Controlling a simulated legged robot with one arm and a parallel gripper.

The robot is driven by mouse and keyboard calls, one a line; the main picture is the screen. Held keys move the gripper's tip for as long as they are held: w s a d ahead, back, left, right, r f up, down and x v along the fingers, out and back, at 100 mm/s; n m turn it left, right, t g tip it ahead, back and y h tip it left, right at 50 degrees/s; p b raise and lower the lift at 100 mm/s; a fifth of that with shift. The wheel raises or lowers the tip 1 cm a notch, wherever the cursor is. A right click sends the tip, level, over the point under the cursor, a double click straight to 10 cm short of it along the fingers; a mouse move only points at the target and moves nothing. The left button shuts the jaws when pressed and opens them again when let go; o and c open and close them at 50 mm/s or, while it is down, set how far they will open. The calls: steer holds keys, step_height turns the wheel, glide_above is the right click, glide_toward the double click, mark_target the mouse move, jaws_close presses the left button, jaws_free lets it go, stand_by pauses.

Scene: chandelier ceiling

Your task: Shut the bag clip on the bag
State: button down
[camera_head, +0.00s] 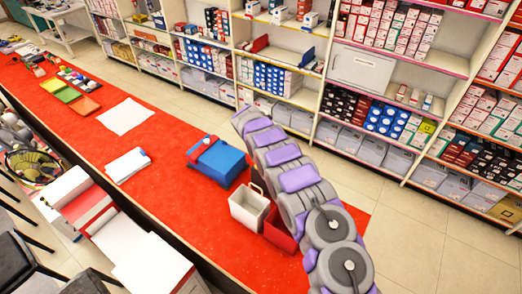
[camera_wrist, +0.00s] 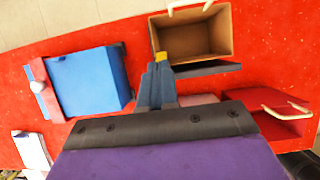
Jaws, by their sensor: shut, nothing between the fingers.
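A blue bag-like block (camera_head: 222,163) lies on the red counter, with a red strip (camera_head: 203,147) along its upper-left edge. In the wrist view the blue block (camera_wrist: 88,82) is left of my gripper (camera_wrist: 158,72). The red strip, probably the bag clip (camera_wrist: 46,92), runs along its left end and carries a pale round knob. Whether the clip is open or shut I cannot tell. My gripper is shut and empty, apart from the blue block. In the head view my arm shows, but the fingertips cannot be made out.
An open white box (camera_head: 249,207) with a handle stands beside a red box (camera_head: 281,230); both are close to my arm. A white packet (camera_head: 127,165) and a paper sheet (camera_head: 126,116) lie left on the counter (camera_head: 160,190). Stocked shelves (camera_head: 270,75) stand behind.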

steer(key=b+v, duration=0.1)
steer(key=v, duration=1.3)
steer(key=shift+d+f, duration=0.1)
steer(key=shift+d, duration=0.05)
